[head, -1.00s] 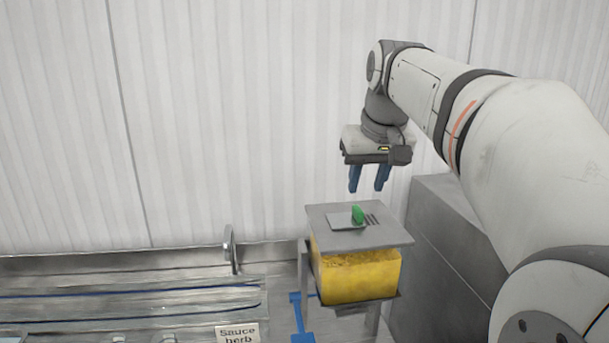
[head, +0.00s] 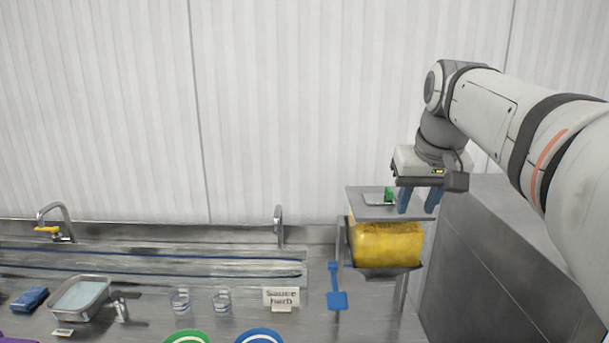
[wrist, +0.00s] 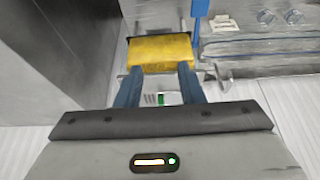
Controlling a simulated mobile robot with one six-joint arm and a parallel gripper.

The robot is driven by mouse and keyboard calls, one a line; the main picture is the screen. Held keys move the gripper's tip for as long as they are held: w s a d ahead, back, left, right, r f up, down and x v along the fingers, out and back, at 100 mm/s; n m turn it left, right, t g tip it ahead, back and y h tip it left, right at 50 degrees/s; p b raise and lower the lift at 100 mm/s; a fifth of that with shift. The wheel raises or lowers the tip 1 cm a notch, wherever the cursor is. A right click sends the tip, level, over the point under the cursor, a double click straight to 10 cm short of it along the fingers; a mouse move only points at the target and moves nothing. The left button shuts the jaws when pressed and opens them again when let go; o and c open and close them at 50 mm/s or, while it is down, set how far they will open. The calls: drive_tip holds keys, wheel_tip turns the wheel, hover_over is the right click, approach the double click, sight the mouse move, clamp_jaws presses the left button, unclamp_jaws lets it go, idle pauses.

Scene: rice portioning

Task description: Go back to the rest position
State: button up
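My gripper (head: 418,201) hangs from the arm at the right of the head view, its two blue fingers pointing down and apart with nothing between them. In the head view it overlaps the right part of a grey stand top (head: 359,195). A small green piece on a flat plate (head: 388,194) lies on that top, left of the fingers. A yellow bin (head: 385,243) sits under the top. In the wrist view the fingers (wrist: 158,88) are spread, with the yellow bin (wrist: 160,52) beyond them and the green piece (wrist: 161,99) showing between them.
A grey metal block (head: 480,262) stands right of the stand. On the counter are a blue tool (head: 336,290), a "Sauce herb" sign (head: 281,298), two clear cups (head: 222,300), a metal tray (head: 80,297) and taps (head: 279,225). The space above the counter's left is free.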

drive_tip(key=s+a+f, duration=0.2)
drive_tip(key=s+f, duration=0.6)
drive_tip(key=f, duration=0.3)
drive_tip(key=s+a+f+g+b, duration=0.1)
drive_tip(key=s+a+f, duration=0.1)
drive_tip(key=s+f, duration=0.7)
wheel_tip(320, 180, down, 3)
drive_tip(key=shift+s+a+f, duration=0.1)
drive_tip(key=shift+s+a, duration=0.05)
drive_tip(key=shift+a, duration=0.05)
